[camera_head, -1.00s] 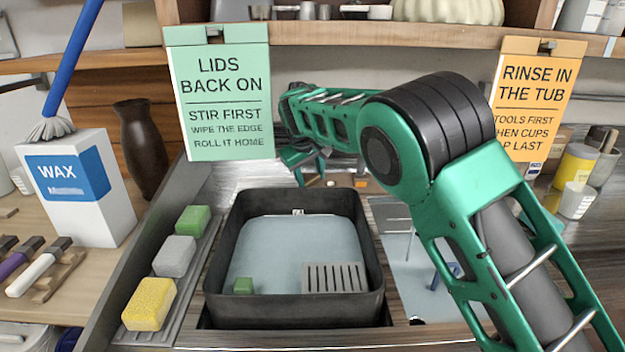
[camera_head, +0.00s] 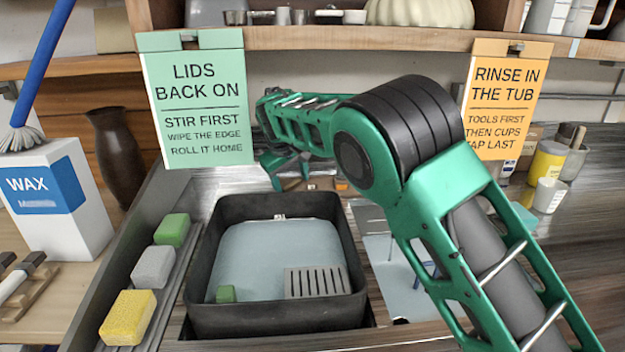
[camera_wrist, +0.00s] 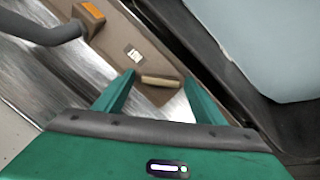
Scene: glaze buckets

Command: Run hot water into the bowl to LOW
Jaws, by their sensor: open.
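The black tub (camera_head: 200,270) stands in the middle of the head view, with a flat pale blue surface (camera_head: 275,250) inside; I cannot tell whether this is water. My gripper (camera_head: 277,178) is behind the tub's far left edge, small and partly hidden by my arm. In the wrist view my gripper (camera_wrist: 158,76) is open. A short tan bar (camera_wrist: 161,80) on a brown ledge shows between its fingertips, not clasped. A grey pipe (camera_wrist: 40,30) and an orange-marked brown block (camera_wrist: 90,14) lie beyond. No LOW mark is readable.
Green, grey and yellow sponges (camera_head: 130,315) line the rack left of the tub. A WAX box (camera_head: 55,205) and a dark vase (camera_head: 117,160) stand farther left. Two hanging signs, green (camera_head: 195,100) and orange (camera_head: 507,95), flank my arm. A yellow jar (camera_head: 546,163) stands at right.

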